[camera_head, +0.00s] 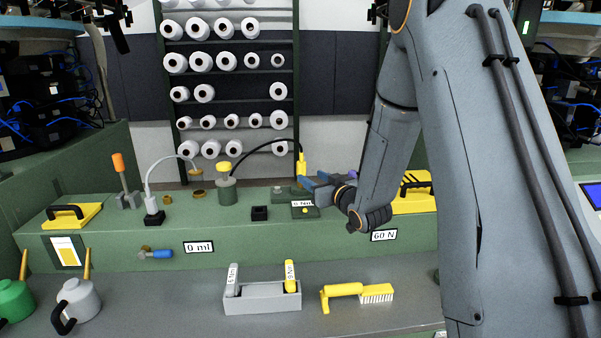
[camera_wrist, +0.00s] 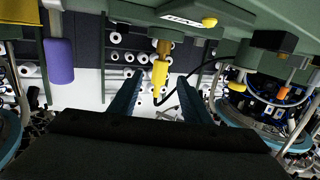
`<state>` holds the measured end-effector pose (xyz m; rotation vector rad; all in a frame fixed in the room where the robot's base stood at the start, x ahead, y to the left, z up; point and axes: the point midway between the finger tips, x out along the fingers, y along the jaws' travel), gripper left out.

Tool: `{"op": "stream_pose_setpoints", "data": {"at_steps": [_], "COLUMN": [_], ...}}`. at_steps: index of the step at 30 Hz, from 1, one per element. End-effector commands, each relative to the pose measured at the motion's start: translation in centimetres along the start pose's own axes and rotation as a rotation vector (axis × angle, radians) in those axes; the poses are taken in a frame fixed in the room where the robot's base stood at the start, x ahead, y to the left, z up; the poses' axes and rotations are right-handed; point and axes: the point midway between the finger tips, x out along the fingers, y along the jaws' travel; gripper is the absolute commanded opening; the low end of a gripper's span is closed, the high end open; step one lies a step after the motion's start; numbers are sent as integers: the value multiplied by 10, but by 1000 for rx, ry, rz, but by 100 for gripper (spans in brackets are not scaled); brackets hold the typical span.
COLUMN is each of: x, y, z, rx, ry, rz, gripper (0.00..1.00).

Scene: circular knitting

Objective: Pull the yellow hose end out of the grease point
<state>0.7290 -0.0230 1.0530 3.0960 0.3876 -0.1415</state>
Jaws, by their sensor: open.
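The yellow hose end (camera_head: 302,164) stands upright above the green machine bed in the head view, with a black hose arching left from it. In the wrist view, the yellow hose end (camera_wrist: 160,76) shows in the gap between my two fingers, next to the brass grease point (camera_wrist: 163,47). It appears seated on that point. My gripper (camera_head: 308,184) is open, its blue fingers level with the lower part of the hose end. My gripper also shows in the wrist view (camera_wrist: 159,84), with a gap on each side. The grease point is hidden in the head view.
A green pot with a yellow cap (camera_head: 227,188) stands left of the gripper. A black square socket (camera_head: 260,213) and a labelled block (camera_head: 303,210) are close by. A grey tray (camera_head: 262,297) and a yellow brush (camera_head: 357,294) lie on the front bench. Spool racks stand behind.

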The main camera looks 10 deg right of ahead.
Motion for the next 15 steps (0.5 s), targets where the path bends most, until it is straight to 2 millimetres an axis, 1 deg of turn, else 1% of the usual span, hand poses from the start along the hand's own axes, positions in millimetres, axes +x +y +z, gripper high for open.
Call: {"op": "stream_pose_setpoints", "data": {"at_steps": [3,6,15], "x": [4,8,36], "y": [0,-1,-2], "z": [-6,-10,-14], "rx": [5,6,6], "ry": [69,93,93], "rz": [-25,-35,-36], "gripper": [44,44,44]}}
